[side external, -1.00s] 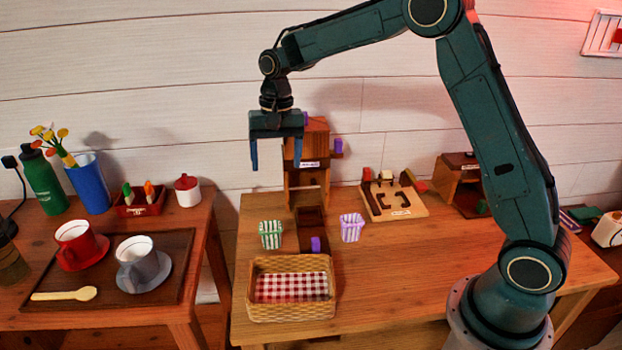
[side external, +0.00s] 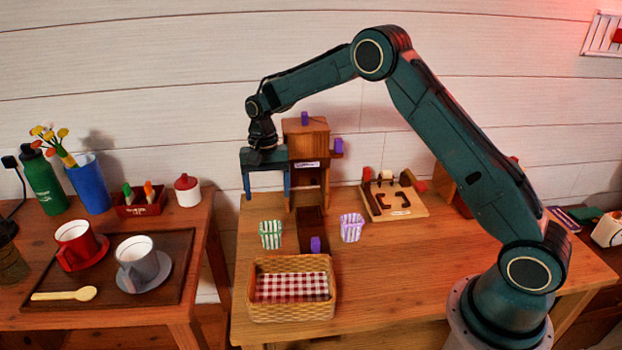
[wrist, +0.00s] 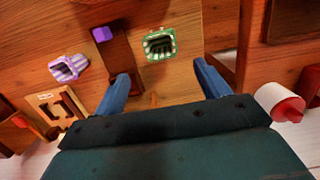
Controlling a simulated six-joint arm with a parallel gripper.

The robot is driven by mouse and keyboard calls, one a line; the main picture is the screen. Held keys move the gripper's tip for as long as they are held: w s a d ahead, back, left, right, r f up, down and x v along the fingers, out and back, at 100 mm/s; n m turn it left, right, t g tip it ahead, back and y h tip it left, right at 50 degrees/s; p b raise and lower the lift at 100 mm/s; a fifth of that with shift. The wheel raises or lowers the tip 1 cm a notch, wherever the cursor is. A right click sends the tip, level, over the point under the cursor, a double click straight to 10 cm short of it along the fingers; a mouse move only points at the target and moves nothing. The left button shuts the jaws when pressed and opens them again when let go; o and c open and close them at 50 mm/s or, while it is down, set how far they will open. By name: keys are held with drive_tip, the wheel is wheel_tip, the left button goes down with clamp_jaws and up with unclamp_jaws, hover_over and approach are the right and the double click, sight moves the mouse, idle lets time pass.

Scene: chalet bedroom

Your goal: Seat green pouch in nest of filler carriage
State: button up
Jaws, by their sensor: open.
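The green pouch (side external: 270,234), green-and-white striped with an open top, stands upright on the table left of the dark brown filler carriage track (side external: 311,220). In the wrist view the pouch (wrist: 159,44) lies ahead of the fingertips, between their lines. The carriage has a purple knob (side external: 315,244) at its front end; its nest cannot be made out clearly. The wooden filler tower (side external: 307,142) rises behind the track. My gripper (side external: 267,197) is open and empty, pointing down above and slightly behind the pouch, apart from it.
A purple striped pouch (side external: 351,227) stands right of the track. A wicker basket (side external: 291,309) with checked cloth is in front. A wooden puzzle board (side external: 393,198) sits further right. The tower is close to my gripper's right finger. The right front table is clear.

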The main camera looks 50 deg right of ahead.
hover_over(271, 227)
wheel_tip(271, 227, down, 6)
drive_tip(key=shift+s+a+f, duration=0.25)
drive_tip(key=shift+s+a, duration=0.1)
drive_tip(key=shift+s+a+f, duration=0.15)
drive_tip(key=shift+f, duration=1.15)
drive_tip(key=shift+s+a+f, duration=0.1)
drive_tip(key=shift+f, duration=1.15)
drive_tip(key=c, duration=1.1)
drive_tip(key=shift+o, duration=0.2)
drive_tip(key=shift+r, duration=0.15)
wheel_tip(271, 227, up, 20)
drive_tip(key=shift+f, duration=0.2)
